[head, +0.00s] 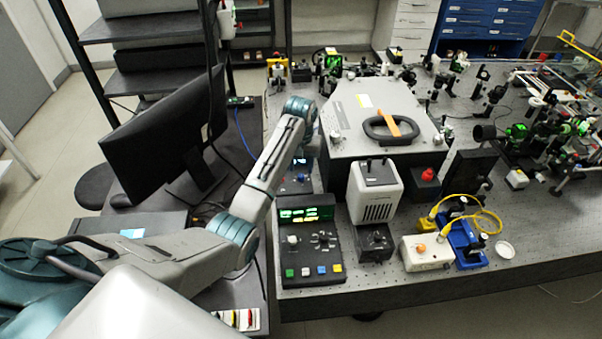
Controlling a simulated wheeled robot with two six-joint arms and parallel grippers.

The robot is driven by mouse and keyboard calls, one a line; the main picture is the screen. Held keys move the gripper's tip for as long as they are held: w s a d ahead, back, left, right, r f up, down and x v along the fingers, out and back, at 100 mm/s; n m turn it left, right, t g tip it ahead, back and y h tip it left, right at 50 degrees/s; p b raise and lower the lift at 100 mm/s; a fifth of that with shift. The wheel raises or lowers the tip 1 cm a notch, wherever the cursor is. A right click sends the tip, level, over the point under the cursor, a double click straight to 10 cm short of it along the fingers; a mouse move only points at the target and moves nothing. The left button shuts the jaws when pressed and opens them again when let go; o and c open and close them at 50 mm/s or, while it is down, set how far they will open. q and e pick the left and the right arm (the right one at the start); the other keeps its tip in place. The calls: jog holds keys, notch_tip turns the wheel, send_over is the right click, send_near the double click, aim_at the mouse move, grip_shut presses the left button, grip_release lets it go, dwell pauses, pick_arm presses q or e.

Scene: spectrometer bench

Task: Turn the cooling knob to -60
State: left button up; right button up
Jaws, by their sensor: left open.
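A black control box (308,262) with a green-lit display (305,214), a pale knob (292,239), small dark controls and several coloured buttons stands at the bench's front left. Behind it, a smaller dark unit with blue lights (298,178) is partly covered by my left arm. I cannot read the labels or settings, so I cannot tell which knob is the cooling knob. My left gripper (301,164) hangs down from the wrist over the smaller unit, open. It is small and its fingertips are hard to make out. My right gripper is not in view.
A white instrument (376,192) stands right of the control box. A large grey housing (375,115) with a black ring handle is behind. A monitor (160,125) stands at left. A white box with a yellow cable (428,252) and optics fill the right.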

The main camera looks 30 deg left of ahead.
aim_at(301, 175)
pick_arm(q)
notch_tip(301, 175, up, 4)
jog(key=shift+f+b, duration=0.1)
jog(key=shift+b, duration=0.3)
notch_tip(301, 175, up, 4)
jog(key=p, duration=0.2)
jog(key=shift+f+p, duration=0.1)
jog(key=shift+p, duration=0.2)
jog(key=shift+f, duration=0.1)
